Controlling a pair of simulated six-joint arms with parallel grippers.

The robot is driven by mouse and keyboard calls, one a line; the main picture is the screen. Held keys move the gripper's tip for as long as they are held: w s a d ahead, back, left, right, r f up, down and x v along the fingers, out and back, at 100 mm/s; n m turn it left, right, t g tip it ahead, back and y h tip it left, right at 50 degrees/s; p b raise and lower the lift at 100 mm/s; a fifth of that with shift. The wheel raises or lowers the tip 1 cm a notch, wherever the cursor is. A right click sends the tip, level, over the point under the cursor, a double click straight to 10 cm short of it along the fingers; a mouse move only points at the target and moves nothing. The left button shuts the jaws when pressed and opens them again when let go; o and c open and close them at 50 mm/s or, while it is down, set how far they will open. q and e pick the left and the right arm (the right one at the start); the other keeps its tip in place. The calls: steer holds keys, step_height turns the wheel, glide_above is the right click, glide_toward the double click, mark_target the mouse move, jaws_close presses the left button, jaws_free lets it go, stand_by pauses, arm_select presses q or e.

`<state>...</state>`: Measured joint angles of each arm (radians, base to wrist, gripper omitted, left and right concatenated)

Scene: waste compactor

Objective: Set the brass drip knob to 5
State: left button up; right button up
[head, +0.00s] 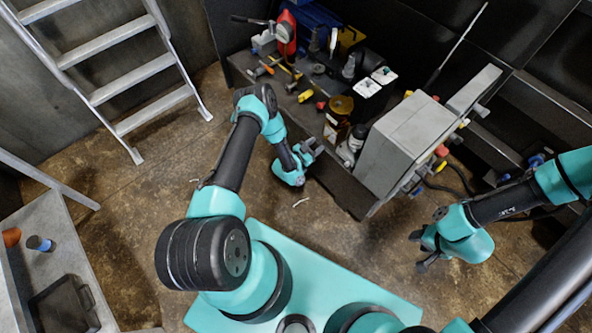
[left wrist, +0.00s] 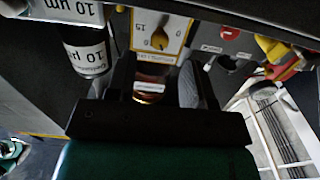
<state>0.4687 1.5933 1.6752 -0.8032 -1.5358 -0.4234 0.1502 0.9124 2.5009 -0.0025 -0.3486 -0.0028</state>
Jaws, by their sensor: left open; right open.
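In the left wrist view a white dial plate with a yellow border (left wrist: 178,40) shows a small brass-coloured knob (left wrist: 158,39) and a printed 15. I cannot read which mark the knob points to. My left gripper (left wrist: 156,76) is open, its two dark fingers below the plate. Between the fingers a copper-brown round part (left wrist: 150,86) with a white label shows; contact is not clear. In the head view my left gripper (head: 308,153) is at the front edge of the dark bench. My right gripper (head: 424,250) is open and empty over the floor, right of centre.
A grey box (head: 395,140) stands at the bench's right end. An amber jar (head: 338,108) and several tools are on the bench. In the left wrist view a dark labelled bottle (left wrist: 88,52) is left of the fingers and a red button (left wrist: 230,33) is to the right.

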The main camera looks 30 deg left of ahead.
arm_select(q)
steer(key=v, duration=1.2)
steer(key=s+d+r+n+g+y, duration=0.2)
steer(key=s+d+r+n+g, duration=0.2)
steer(key=s+r+g, duration=0.6)
steer(key=shift+s+d+r+n+g, duration=0.2)
steer(key=shift+d+r+n+g, duration=0.2)
steer(key=shift+d+r+g, duration=1.25)
steer(key=shift+a+r+g, duration=0.25)
steer(key=shift+a+r, duration=0.2)
steer(key=shift+r, duration=0.1)
steer(key=s+d+r+n+g, duration=0.1)
steer(key=s+r+g, duration=0.1)
steer(key=s+r, duration=0.2)
steer(key=shift+s+y, duration=0.3)
steer(key=shift+s, duration=0.15)
steer(key=shift+o, duration=0.4)
steer(key=shift+d, duration=0.1)
